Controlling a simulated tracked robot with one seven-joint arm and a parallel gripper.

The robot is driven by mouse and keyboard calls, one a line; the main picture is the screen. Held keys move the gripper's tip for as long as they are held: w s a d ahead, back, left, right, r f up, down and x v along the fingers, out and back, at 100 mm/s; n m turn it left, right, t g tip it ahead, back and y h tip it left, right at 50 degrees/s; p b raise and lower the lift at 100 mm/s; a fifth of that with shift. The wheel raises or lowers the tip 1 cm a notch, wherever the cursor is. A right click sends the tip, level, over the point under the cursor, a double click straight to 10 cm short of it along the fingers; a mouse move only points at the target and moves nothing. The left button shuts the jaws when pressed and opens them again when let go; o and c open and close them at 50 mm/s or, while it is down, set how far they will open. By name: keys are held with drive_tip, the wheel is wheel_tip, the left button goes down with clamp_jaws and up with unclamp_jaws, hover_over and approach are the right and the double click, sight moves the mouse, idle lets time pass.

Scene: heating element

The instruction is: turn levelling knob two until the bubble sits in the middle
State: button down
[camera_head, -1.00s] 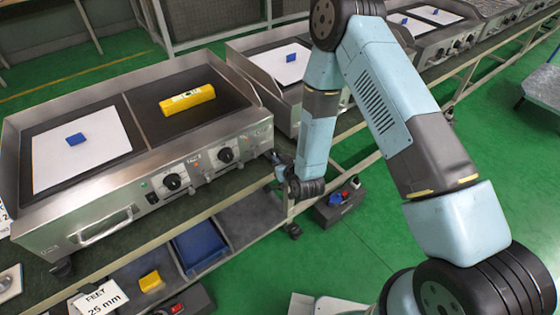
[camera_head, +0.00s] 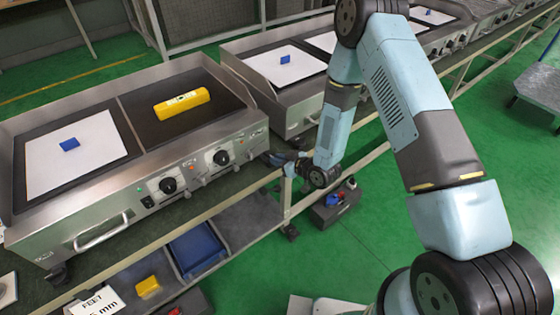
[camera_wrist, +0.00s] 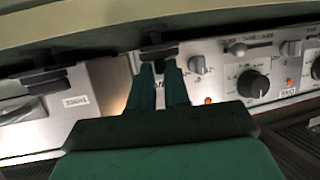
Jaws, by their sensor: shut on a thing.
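The yellow spirit level (camera_head: 183,102) lies on the dark right-hand plate of the near griddle (camera_head: 100,205). Its bubble is too small to read. My gripper (camera_head: 272,158) is at the griddle's front right corner, low beside the front panel. In the wrist view my gripper's dark green fingers (camera_wrist: 160,72) point at a black levelling knob (camera_wrist: 158,46) under the griddle's edge and are shut on it. The fingers hide part of the knob. Another black foot (camera_wrist: 45,78) shows at the left, on the neighbouring griddle's side.
Control dials (camera_wrist: 253,84) and small switches are close to the right of my fingers in the wrist view. A blue block on a white sheet (camera_head: 75,150) lies on the left plate. A lower shelf holds a blue tray (camera_head: 195,250) and a yellow block (camera_head: 148,287).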

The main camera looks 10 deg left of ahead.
drive_tip(key=shift+a+r, duration=0.15)
drive_tip(key=shift+a, duration=0.1)
drive_tip(key=c, duration=1.2)
unclamp_jaws()
drive_tip(key=shift+w, duration=0.1)
drive_tip(key=shift+o, duration=0.4)
drive_tip(key=shift+d, duration=0.1)
drive_tip(key=shift+d, duration=0.1)
drive_tip(key=v, duration=1.3)
drive_tip(key=shift+d, duration=0.3)
